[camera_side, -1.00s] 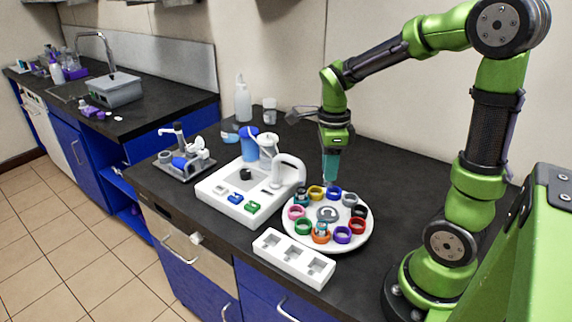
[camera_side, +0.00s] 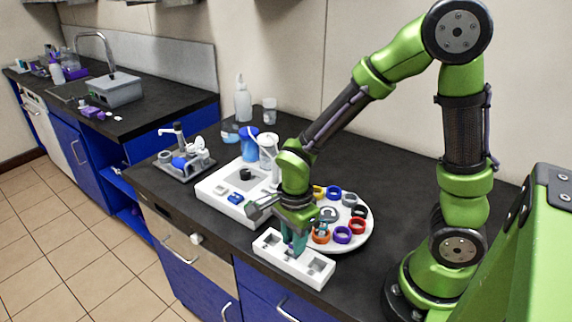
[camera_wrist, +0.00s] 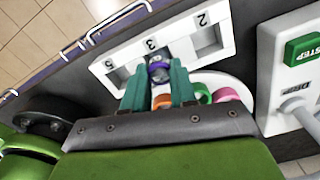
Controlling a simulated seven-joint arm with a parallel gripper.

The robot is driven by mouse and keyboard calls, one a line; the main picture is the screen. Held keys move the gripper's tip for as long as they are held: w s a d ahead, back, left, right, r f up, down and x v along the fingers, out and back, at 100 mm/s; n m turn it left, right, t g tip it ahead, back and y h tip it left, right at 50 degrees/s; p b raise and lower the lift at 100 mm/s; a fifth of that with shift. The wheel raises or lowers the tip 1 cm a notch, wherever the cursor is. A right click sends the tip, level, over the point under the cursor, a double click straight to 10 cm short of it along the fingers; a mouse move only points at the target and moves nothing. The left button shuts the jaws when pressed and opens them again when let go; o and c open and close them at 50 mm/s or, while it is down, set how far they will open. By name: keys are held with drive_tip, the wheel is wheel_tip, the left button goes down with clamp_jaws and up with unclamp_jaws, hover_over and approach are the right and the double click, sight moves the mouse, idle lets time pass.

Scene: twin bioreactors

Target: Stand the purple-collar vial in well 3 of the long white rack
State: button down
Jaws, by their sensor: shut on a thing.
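The long white rack (camera_side: 312,272) lies near the counter's front edge. It has three square wells, and in the wrist view the middle one of the rack (camera_wrist: 183,43) is labelled 3. My gripper (camera_side: 296,246) is low over the rack, pointing down. In the wrist view my gripper's (camera_wrist: 160,88) teal fingers are shut on the purple-collar vial (camera_wrist: 158,69). The vial is at well 3, and its collar shows between the fingertips. Its lower end is hidden, so I cannot tell how deep it sits or whether it touches the well floor.
The round white carousel (camera_side: 366,240) with coloured rings stands just behind the rack. The white bioreactor unit (camera_side: 212,190) with coloured buttons is to the left, close to my gripper. A blue-lidded container (camera_side: 249,145) stands behind it.

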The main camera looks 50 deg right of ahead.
drive_tip(key=shift+f, duration=0.4)
drive_tip(key=shift+f, duration=0.1)
drive_tip(key=c, duration=0.9)
unclamp_jaws()
drive_tip(key=s+d+r+n+t+y, duration=0.1)
drive_tip(key=s+r+n+t, duration=0.1)
drive_tip(key=r+n, duration=0.6)
drive_tip(key=s+d+r+n+t+y, duration=0.1)
drive_tip(key=s+r+n+t, duration=0.1)
drive_tip(key=r+n+t, duration=0.3)
wheel_tip(320, 180, up, 8)
drive_tip(key=n, duration=0.4)
drive_tip(key=shift+s+f, duration=0.15)
drive_tip(key=shift+s, duration=0.05)
